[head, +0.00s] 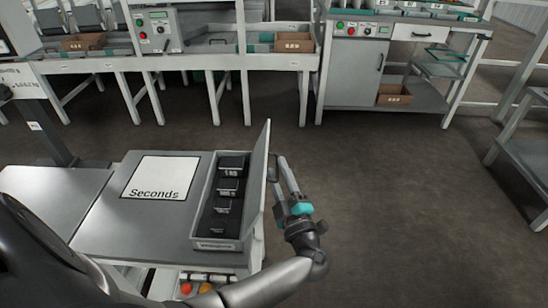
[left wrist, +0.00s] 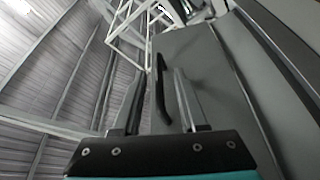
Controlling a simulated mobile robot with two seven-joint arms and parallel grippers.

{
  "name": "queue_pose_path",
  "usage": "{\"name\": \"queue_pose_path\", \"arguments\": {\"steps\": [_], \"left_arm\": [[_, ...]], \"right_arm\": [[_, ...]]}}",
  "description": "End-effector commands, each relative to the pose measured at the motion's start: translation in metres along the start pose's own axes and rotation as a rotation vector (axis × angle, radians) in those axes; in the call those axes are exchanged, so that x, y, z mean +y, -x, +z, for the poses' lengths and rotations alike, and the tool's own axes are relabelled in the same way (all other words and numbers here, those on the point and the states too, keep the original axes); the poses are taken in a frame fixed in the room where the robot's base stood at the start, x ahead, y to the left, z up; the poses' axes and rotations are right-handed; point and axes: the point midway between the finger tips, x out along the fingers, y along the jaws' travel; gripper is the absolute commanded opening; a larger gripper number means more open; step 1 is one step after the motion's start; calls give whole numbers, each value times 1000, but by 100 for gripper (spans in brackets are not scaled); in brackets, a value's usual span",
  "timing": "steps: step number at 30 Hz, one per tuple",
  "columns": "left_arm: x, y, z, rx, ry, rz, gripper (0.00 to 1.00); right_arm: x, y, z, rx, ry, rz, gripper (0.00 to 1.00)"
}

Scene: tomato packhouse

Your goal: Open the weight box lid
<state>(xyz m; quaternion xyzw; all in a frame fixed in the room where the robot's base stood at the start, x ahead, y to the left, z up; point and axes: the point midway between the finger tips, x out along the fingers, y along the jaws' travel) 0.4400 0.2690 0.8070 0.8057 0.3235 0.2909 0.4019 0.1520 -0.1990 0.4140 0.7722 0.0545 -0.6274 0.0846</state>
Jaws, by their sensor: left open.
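The weight box (head: 217,244) sits at the right end of the grey table, with several black weights (head: 228,188) in a row inside. Its grey lid (head: 259,180) stands up steeply along the box's right side, so the box is uncovered. My left gripper (head: 281,160) is just right of the lid, on its outer face. In the left wrist view, my left gripper (left wrist: 159,72) is open, with one finger on each side of the lid's dark handle (left wrist: 160,95). The lid's grey face (left wrist: 210,85) fills the right there. I cannot tell whether the fingers touch the handle. My right gripper is not in view.
A white "Seconds" sheet (head: 160,178) lies on the table left of the box. Red and orange tomatoes (head: 187,288) show below the table's front edge. Benches with control boxes (head: 157,30) stand at the back. The floor (head: 400,190) to the right is clear.

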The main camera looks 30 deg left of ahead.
Motion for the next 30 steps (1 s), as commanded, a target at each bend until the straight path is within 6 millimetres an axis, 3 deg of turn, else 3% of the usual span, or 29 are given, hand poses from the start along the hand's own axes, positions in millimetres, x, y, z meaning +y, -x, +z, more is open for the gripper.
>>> {"name": "queue_pose_path", "arguments": {"steps": [13,24,30], "left_arm": [[2,-2,-2,2,0,0,42],[2,-2,-2,1,0,0,1],[2,-2,-2,1,1,0,0]], "right_arm": [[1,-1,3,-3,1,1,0],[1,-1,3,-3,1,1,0],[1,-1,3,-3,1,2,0]]}}
